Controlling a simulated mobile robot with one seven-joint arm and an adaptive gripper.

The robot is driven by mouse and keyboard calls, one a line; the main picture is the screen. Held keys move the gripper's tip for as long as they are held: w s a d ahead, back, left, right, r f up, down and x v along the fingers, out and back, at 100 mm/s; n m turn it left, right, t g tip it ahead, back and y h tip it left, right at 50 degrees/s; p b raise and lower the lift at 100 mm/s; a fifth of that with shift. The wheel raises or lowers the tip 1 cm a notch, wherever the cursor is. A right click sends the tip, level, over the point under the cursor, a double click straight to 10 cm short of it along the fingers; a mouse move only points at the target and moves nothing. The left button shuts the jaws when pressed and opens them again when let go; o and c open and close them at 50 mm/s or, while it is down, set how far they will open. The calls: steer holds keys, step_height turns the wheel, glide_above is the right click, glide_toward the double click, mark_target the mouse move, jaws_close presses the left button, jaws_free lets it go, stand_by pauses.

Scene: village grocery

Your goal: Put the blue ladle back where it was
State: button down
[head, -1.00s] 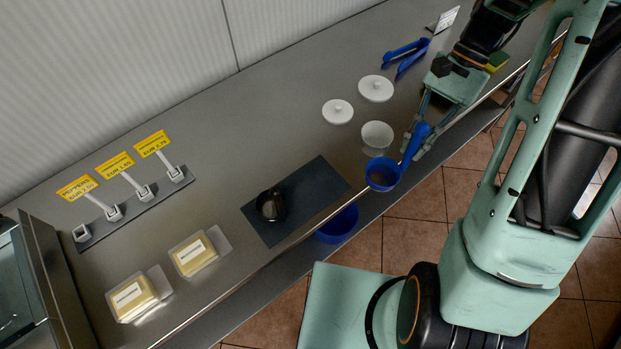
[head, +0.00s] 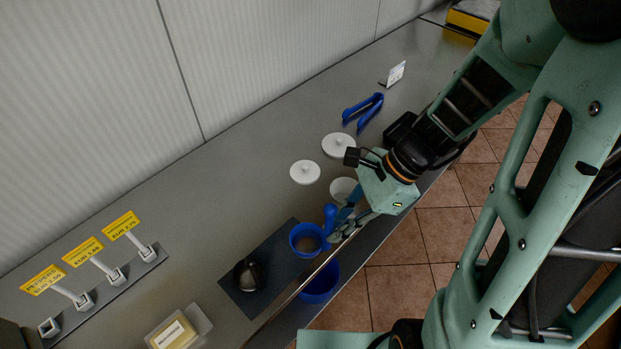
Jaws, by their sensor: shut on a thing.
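The blue ladle (head: 305,239) has a round cup with brown contents or a brownish inside and a short blue handle (head: 330,214). My gripper (head: 338,226) is shut on the handle, at the counter's front edge. The cup appears over or beside the right part of the dark mat (head: 284,240); I cannot tell whether it touches. A dark round pot (head: 248,275) sits on the mat left of the ladle. A white bowl (head: 342,188) is partly hidden behind my gripper.
Two white lids (head: 305,172) (head: 339,145) and blue tongs (head: 363,110) lie behind. A blue container (head: 320,284) sits below the counter edge. Price tags (head: 84,250) on a rail and a packaged yellow block (head: 175,333) are at left. The counter behind the mat is clear.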

mark_target(311, 225)
steer(key=w+a+f+b, duration=0.1)
steer(key=f, duration=0.1)
steer(key=w+a+f+b, duration=0.1)
steer(key=w+a+f, duration=0.1)
steer(key=w+a+f+b, duration=0.1)
steer(key=f+b, duration=0.1)
steer(key=shift+w+a+f, duration=0.2)
steer(key=shift+w+a, duration=0.2)
steer(key=f+b, duration=0.3)
steer(key=shift+w+a+f, duration=0.2)
steer(key=shift+w+f, duration=0.05)
steer(key=shift+f, duration=0.05)
steer(key=shift+f+b, duration=0.15)
steer(key=shift+b, duration=0.15)
steer(key=c, duration=2)
jaws_free()
steer(key=shift+o, duration=0.2)
